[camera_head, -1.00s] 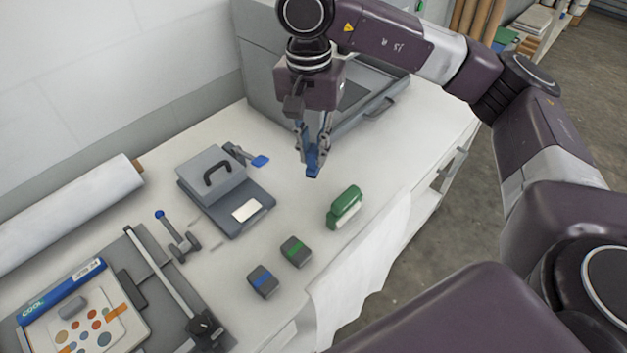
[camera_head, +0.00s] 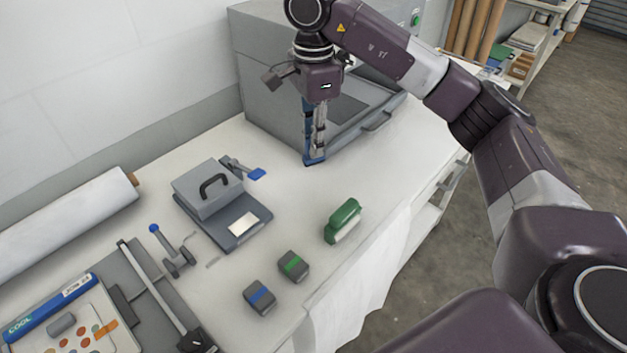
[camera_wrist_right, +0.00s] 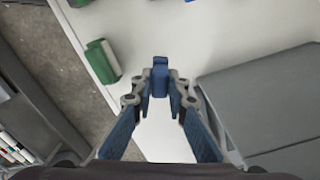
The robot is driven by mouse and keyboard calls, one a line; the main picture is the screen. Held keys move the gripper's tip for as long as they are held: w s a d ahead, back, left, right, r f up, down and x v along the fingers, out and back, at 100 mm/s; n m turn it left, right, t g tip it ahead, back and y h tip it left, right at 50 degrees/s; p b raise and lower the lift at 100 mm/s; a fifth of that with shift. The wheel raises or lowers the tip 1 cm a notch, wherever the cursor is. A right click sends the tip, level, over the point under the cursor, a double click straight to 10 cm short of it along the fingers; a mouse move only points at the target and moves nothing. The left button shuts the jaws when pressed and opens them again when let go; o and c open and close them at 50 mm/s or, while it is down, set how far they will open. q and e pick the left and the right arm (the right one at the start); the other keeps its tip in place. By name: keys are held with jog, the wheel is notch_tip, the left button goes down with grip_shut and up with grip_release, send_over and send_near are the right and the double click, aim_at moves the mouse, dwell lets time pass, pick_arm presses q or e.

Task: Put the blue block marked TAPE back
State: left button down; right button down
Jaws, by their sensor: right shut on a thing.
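My right gripper (camera_head: 315,158) hangs pointing down in front of the large grey machine, in the upper middle of the head view. It is shut on a small blue block (camera_wrist_right: 160,66), which shows between the fingertips in the right wrist view. In the head view the blue block (camera_head: 314,162) is a small patch at the fingertips. No marking on it can be read. I cannot tell whether it touches the white table (camera_head: 290,200). My left gripper is not in view.
The grey machine (camera_head: 290,85) stands close behind my right gripper. A green-topped block (camera_head: 343,220), a grey device with a handle (camera_head: 208,188) and two small dark blocks with blue (camera_head: 259,297) and green (camera_head: 293,265) bands are nearer. Table between them is clear.

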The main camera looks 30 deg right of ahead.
aim_at(314, 160)
notch_tip(314, 160, down, 5)
jog(key=shift+s+f+p, duration=0.15)
jog(key=shift+f+p, duration=0.05)
jog(key=shift+p, duration=0.35)
notch_tip(314, 160, down, 5)
jog(key=shift+f+p, duration=0.15)
jog(key=shift+p, duration=0.45)
jog(key=shift+f, duration=0.1)
jog(key=shift+f+b, duration=0.15)
jog(key=shift+b, duration=0.15)
jog(key=c, duration=1.9)
grip_release()
